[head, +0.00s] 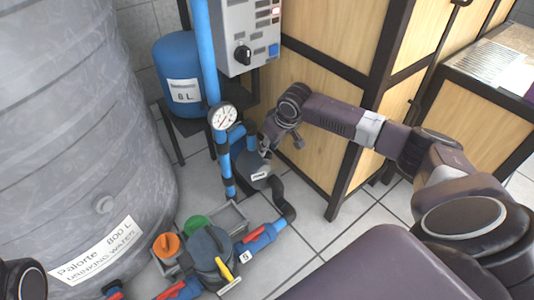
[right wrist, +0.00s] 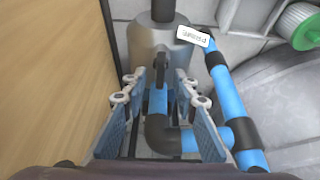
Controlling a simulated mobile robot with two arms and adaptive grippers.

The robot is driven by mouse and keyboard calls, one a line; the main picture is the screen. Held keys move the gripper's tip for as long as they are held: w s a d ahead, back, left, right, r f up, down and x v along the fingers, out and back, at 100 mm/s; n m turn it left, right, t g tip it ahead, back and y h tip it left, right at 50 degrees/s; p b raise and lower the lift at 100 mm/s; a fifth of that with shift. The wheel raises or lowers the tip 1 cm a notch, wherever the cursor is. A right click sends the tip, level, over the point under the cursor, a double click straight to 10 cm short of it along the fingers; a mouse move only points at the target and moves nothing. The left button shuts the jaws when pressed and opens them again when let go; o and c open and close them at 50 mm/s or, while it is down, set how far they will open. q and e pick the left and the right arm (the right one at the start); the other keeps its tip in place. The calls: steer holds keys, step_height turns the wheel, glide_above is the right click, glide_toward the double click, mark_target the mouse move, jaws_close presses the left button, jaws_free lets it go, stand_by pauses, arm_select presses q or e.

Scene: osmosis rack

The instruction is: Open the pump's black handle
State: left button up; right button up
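The pump is a grey cylinder with a white label (head: 256,178), standing on the floor between blue pipes. It also shows in the right wrist view (right wrist: 148,48). Its black handle (right wrist: 162,70) appears in the right wrist view at the blue pipe, in front of the grey body. My right gripper (head: 266,146) is at the pump's top in the head view. In the right wrist view the gripper (right wrist: 158,88) is open, with the handle between its fingers and visible gaps on both sides. In the head view the handle is not clearly distinguishable. My left gripper is not in view.
A blue pipe with a gauge (head: 223,117) rises beside the pump. A wood-panelled cabinet (head: 310,140) stands close on the right. A control box (head: 248,35) hangs above. A large grey tank (head: 70,120) fills the left. A filter housing (head: 208,250) is in front.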

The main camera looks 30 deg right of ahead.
steer(key=shift+b+x, duration=0.45)
steer(key=shift+x, duration=0.7)
jaws_close()
